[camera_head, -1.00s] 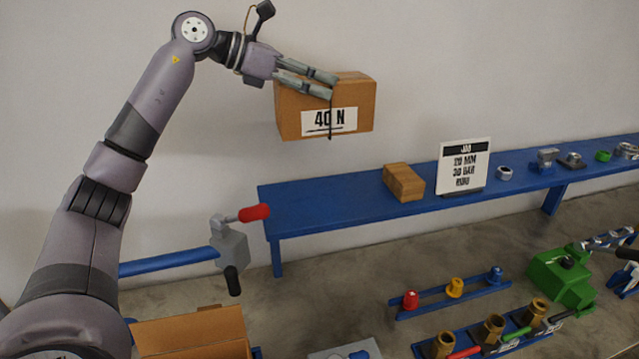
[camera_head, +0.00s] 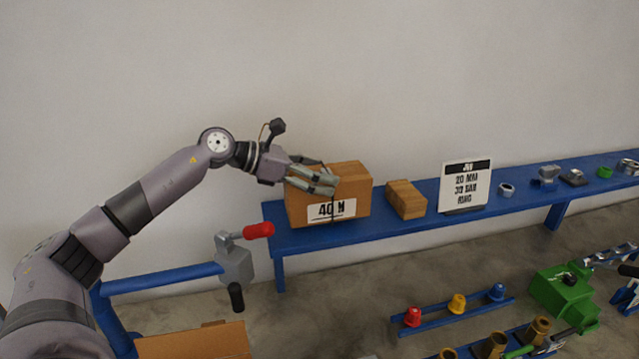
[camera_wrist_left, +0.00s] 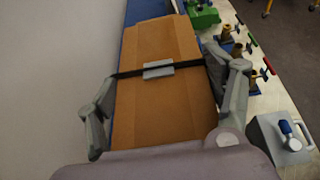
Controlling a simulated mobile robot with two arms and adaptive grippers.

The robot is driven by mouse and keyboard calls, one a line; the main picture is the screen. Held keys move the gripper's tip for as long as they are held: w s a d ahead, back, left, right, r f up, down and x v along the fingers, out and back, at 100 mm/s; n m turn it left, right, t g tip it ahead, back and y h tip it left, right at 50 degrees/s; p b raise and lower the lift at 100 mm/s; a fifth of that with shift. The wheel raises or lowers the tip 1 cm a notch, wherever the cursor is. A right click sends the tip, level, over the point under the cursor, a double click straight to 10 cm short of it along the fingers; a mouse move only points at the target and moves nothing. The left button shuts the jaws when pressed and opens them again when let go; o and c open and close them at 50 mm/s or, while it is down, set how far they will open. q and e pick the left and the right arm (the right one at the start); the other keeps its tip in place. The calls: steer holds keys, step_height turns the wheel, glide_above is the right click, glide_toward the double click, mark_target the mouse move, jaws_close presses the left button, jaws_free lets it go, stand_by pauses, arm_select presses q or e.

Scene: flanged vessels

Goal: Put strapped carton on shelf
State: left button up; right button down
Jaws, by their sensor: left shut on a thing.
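The strapped carton (camera_head: 350,182) is a brown box with a dark strap and a white "40 N" label on its front. It is at the left end of the blue shelf (camera_head: 385,222), upright, at shelf level; I cannot tell whether its base rests on the surface. My left gripper (camera_head: 325,182) is shut on the carton's strap side from the left. In the left wrist view the carton (camera_wrist_left: 160,110) lies between the two fingers (camera_wrist_left: 165,105), with the strap and its grey buckle across it. My right gripper is not in view.
A small wooden block (camera_head: 406,199) stands just right of the carton, then a sign (camera_head: 465,186) and several metal fittings. A grey valve with a red handle (camera_head: 258,230) is in front of the shelf's left end. An open cardboard box (camera_head: 195,342) is below.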

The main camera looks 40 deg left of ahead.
arm_select(q)
steer(key=shift+f+p, duration=0.3)
steer(key=shift+f, duration=1)
steer(key=o, duration=1.9)
steer(key=shift+f, duration=0.2)
steer(key=shift+o, duration=0.2)
steer(key=shift+s+r, duration=0.1)
steer(key=shift+r, duration=0.05)
